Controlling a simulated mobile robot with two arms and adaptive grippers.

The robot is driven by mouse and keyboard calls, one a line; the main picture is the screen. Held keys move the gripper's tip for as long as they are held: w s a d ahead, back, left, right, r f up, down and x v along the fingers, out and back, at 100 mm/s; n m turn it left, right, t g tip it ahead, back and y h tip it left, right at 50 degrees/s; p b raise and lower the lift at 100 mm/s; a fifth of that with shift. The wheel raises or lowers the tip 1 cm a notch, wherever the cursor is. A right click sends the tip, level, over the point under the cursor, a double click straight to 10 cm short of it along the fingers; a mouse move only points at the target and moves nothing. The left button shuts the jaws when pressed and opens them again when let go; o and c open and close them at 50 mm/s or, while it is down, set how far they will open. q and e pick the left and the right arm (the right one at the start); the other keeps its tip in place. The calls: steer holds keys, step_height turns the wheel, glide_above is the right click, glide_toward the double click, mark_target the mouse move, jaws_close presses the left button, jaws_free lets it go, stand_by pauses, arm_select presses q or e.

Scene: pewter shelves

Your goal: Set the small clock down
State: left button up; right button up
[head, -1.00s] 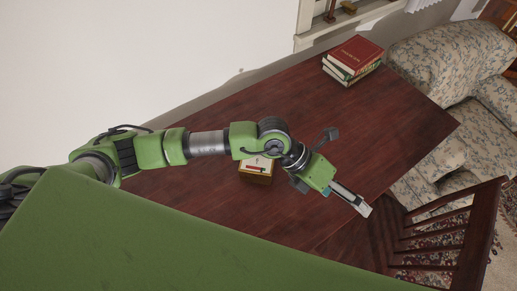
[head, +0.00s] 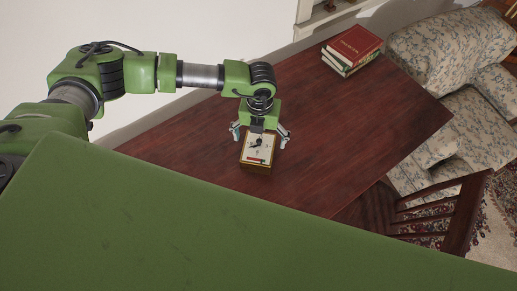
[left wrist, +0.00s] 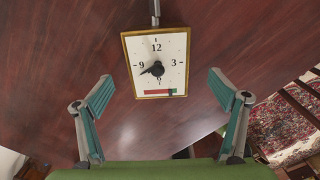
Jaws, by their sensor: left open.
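The small clock (head: 257,152) sits on the dark red-brown wooden table (head: 345,130), its white face turned up and a gold-brown side toward the bottom of the head view. In the left wrist view the clock face (left wrist: 158,60) is seen nearly square on, with a gold rim and a red and green strip. My left gripper (head: 261,134) is open and empty over the clock's far end, fingers spread to both sides. In the left wrist view its fingers (left wrist: 160,88) appear apart from the clock. Exact height above it is hard to tell. My right gripper is not in view.
A stack of books (head: 352,50), red on top, lies at the table's far end. A wooden chair (head: 440,215) stands at the table's right edge, and a floral sofa (head: 450,60) is beyond. The tabletop between clock and books is bare.

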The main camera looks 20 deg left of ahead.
mark_target(258, 147)
arm_select(q)
steer(key=shift+f, duration=0.4)
steer(key=shift+f+p, duration=0.45)
steer(key=shift+p, duration=0.05)
step_height(258, 147, down, 4)
steer(key=shift+s+a+r+p, duration=0.15)
steer(key=shift+r+p, duration=0.1)
steer(key=shift+p, duration=0.45)
steer(key=shift+f, duration=0.55)
steer(key=c, duration=1.6)
steer(key=shift+r, duration=0.1)
steer(key=c, duration=0.5)
steer(key=shift+r, duration=0.15)
